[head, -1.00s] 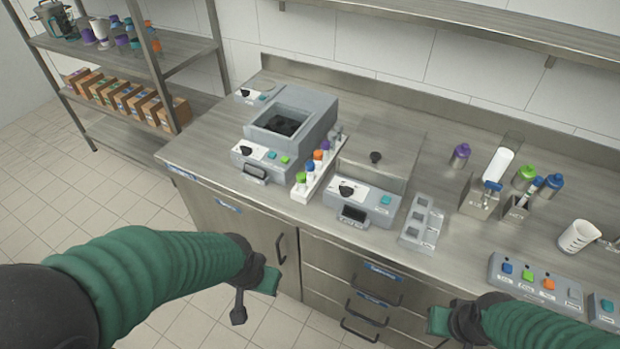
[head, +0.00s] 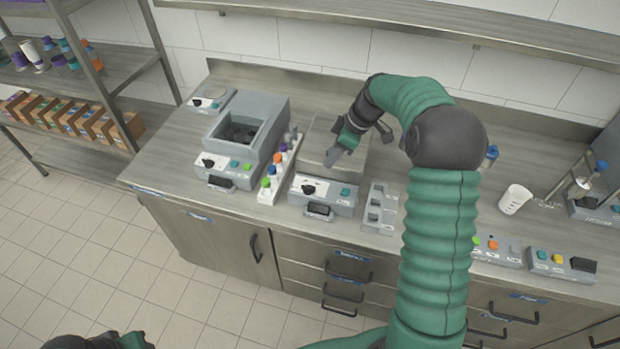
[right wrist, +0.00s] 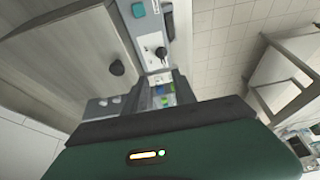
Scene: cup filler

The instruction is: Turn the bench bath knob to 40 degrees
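The bench bath (head: 340,205) is the grey unit with a steel lid at the middle of the bench. Its black knob (head: 308,189) sits on the white dial at the left of its front panel; the knob also shows in the right wrist view (right wrist: 161,52). I cannot read its angle. My right gripper (head: 333,157) is above the lid, behind the front panel and apart from the knob. In the right wrist view its fingers look parted, with nothing held between them. My left gripper (head: 135,341) is at the bottom left edge, mostly cut off.
A heater unit with an open well (head: 232,180) stands left of the bath, with a rack of coloured tubes (head: 268,193) between them. A grey empty holder (head: 378,215) is close on the right.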

